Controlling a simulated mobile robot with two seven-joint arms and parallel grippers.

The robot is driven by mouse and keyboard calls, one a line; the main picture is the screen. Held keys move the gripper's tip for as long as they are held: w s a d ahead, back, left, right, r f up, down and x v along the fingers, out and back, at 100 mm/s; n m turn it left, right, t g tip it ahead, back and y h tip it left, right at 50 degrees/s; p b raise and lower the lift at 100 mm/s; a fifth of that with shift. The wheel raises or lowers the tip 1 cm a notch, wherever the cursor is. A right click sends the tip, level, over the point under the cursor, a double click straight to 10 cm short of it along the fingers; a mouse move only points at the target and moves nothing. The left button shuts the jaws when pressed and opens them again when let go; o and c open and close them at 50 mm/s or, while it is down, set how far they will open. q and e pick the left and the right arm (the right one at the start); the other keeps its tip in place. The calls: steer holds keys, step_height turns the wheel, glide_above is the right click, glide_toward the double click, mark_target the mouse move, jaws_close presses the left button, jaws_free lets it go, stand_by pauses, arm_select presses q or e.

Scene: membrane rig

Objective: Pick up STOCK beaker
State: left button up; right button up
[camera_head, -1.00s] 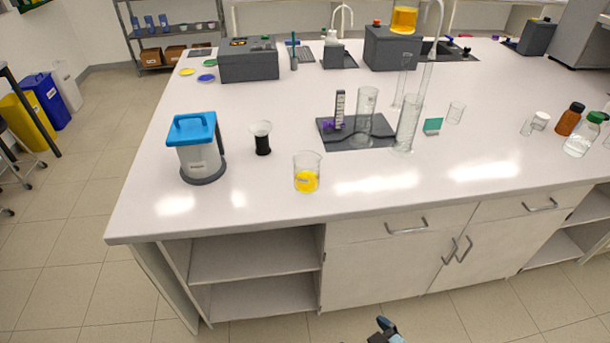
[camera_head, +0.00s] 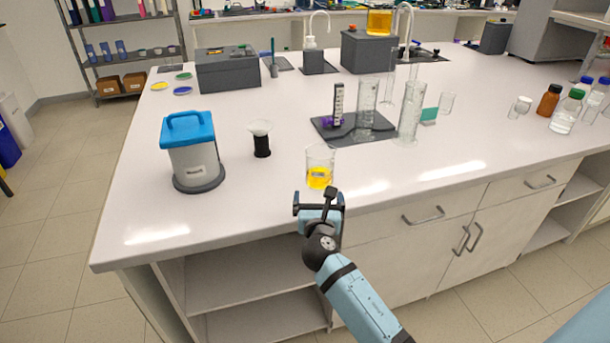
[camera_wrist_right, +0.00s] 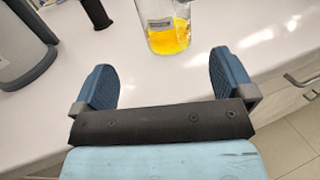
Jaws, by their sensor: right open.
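A glass beaker with yellow liquid (camera_head: 320,172) stands upright near the front edge of the bench. It also shows in the right wrist view (camera_wrist_right: 168,30), with a pale label whose text I cannot read. My right gripper (camera_head: 319,198) is just in front of the beaker at the bench's front edge. In the right wrist view its two blue fingers (camera_wrist_right: 166,82) are wide apart with nothing between them, and the beaker lies ahead of the gap. My left gripper is not in view.
A blue-lidded container (camera_head: 193,155) and a black holder with a glass funnel (camera_head: 261,142) stand left of the beaker. A dark tray (camera_head: 330,130) with cylinders is behind it, and a tall cylinder (camera_head: 410,112) stands right. The bench's front left is clear.

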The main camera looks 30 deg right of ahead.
mark_target(320, 175)
steer(key=x, duration=1.3)
steer(key=shift+d+f, duration=0.1)
steer(key=shift+d, duration=0.2)
steer(key=shift+s, duration=0.1)
steer(key=c, duration=0.9)
